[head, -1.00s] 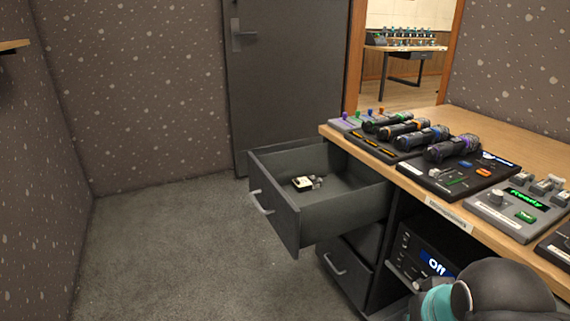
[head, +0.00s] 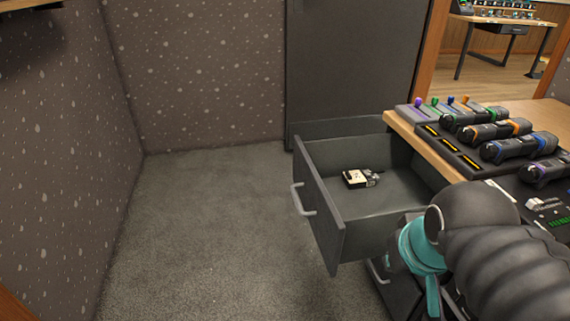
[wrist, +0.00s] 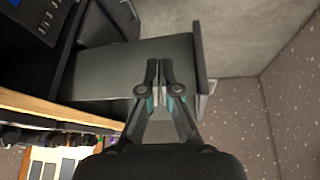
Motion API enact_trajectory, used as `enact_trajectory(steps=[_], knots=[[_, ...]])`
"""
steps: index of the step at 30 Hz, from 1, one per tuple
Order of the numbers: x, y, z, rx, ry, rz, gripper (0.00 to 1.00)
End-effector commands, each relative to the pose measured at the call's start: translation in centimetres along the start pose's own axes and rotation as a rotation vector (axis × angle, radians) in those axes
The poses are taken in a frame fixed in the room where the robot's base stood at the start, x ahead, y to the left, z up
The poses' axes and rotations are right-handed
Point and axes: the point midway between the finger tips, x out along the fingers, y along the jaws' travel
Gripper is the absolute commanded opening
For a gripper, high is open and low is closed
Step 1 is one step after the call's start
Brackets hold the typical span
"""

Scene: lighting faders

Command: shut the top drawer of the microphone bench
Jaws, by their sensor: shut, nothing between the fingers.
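The top drawer (head: 337,238) of the microphone bench (head: 440,155) is pulled well out, with a silver handle (head: 303,200) on its dark front. A small black-and-white item (head: 357,178) lies inside it. In the wrist view the drawer's side wall (wrist: 110,65) and front panel (wrist: 198,55) show past my fingers. My gripper (wrist: 158,64) is shut and empty, in front of the drawer's side in that view. I cannot tell whether it touches the drawer. In the head view my arm covers part of the bench's lower front, and my fingertips are hidden.
Several microphones (head: 500,131) lie in a dark tray on the bench top. A lower drawer shows in part below the open one. The carpet (head: 220,230) left of the drawer is clear up to the speckled wall (head: 60,130). A grey door (head: 355,60) stands behind.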

Motion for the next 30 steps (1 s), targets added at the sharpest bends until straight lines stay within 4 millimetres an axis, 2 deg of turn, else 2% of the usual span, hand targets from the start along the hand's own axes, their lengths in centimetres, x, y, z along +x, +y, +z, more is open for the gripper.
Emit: enact_trajectory(steps=[8, 14, 18, 24, 30], knots=[[-1.2, -2.4, -8.2, -0.468, -0.135, -0.007, 0.0], [-1.2, -5.6, -14.5, -0.849, -0.245, -0.021, 0.0], [-0.6, -8.7, -18.4, -1.105, -0.323, -0.035, 0.0], [0.9, -13.9, -22.8, -1.448, -0.436, -0.06, 0.0], [2.2, -18.5, -25.1, -1.694, -0.527, -0.088, 0.0]])
